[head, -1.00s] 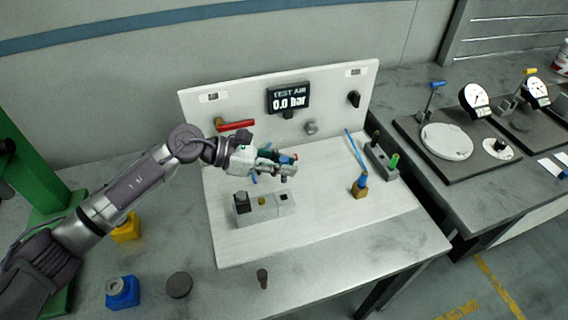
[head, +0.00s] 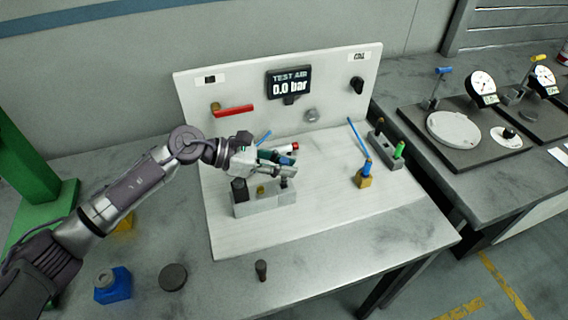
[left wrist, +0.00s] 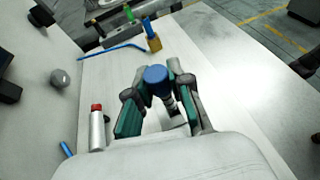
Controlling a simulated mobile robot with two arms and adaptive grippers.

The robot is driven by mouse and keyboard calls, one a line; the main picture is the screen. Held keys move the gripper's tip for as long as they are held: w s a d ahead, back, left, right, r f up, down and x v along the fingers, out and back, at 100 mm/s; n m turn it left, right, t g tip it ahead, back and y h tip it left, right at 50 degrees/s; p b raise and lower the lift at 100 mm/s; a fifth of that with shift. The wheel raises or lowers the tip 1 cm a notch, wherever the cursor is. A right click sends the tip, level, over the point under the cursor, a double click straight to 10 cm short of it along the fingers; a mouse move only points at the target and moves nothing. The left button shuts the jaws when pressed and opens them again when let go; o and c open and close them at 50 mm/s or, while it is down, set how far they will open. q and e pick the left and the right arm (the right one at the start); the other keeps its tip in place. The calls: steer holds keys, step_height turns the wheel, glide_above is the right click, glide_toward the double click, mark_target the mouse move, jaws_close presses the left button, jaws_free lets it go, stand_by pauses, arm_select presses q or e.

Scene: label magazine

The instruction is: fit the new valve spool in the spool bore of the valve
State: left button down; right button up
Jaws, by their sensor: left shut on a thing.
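The valve is a grey block (head: 262,207) on the white board, with a black cap (head: 239,190) and a brass fitting (head: 261,190) on top. My left gripper (head: 290,167) is over the block's right end. In the left wrist view, its fingers (left wrist: 158,88) are shut on a part with a round blue end (left wrist: 157,75) and a dark ringed shaft, which looks like the new valve spool. The shaft points down towards a dark opening (left wrist: 178,120); whether its tip has entered cannot be told. My right gripper is out of view.
A silver cylinder with a red end (left wrist: 97,130) lies beside the gripper. A brass block with a blue top (head: 365,178) and a grey rack with a green piece (head: 398,150) stand right. A red lever (head: 234,111) is on the back panel. The board's front right is clear.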

arm_select(q)
steer(key=shift+b, duration=0.35)
stand_by(1.1)
steer(key=shift+b, duration=0.55)
stand_by(0.3)
steer(key=shift+f+b, duration=0.5)
stand_by(0.4)
steer(key=shift+b, duration=0.45)
stand_by(0.5)
steer(key=shift+b, duration=0.55)
stand_by(0.8)
steer(key=shift+f, duration=0.25)
